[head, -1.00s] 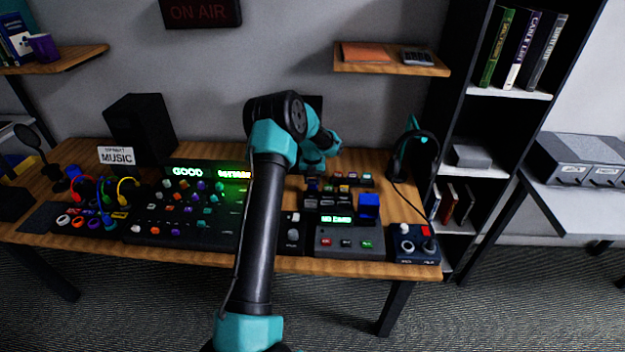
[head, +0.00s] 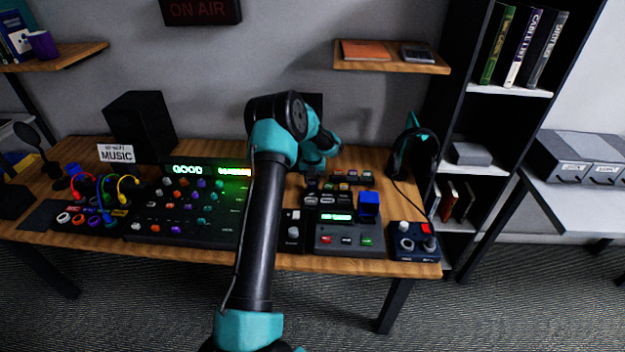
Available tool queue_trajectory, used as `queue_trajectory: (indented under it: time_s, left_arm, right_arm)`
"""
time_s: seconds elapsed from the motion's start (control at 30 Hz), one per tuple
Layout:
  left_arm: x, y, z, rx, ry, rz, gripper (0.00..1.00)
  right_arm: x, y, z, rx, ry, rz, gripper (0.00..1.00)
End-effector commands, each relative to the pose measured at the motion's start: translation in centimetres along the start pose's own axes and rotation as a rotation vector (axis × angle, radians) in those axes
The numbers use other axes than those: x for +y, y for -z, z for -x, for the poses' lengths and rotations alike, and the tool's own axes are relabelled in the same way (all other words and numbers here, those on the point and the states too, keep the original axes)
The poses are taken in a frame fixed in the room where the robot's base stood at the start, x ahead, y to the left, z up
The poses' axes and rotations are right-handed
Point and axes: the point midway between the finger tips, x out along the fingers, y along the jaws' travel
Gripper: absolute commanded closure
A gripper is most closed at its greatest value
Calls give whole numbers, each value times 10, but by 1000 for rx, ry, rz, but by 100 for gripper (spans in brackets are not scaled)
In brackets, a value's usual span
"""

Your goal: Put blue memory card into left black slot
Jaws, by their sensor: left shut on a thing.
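My left gripper (head: 313,182) points down over the back of the card station, behind the grey card reader (head: 348,238). It is shut on a small dark bluish piece, most likely the blue memory card; the fingers and distance hide most of it. The grey reader has a small green-lit display (head: 336,217) and several coloured buttons. Dark slots (head: 328,200) lie just behind the display, near the gripper; I cannot tell whether the held piece touches them. A bright blue block (head: 368,202) stands at the reader's right rear. My right gripper is not in view.
A black mixer panel (head: 185,214) with coloured knobs and looped cables (head: 105,190) fill the left of the desk. A row of small coloured pieces (head: 347,177) lies behind the reader. Headphones (head: 413,160) stand right; a blue control box (head: 414,242) sits front right.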

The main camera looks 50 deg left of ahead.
Motion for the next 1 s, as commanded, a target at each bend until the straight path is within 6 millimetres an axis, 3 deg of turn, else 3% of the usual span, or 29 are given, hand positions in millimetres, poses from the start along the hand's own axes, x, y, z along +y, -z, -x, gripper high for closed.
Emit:
queue_trajectory:
  time_s: [1.0]
  left_arm:
    - [0, 0, -9, -1, 0, 0, 85]
  right_arm:
    - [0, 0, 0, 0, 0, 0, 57]
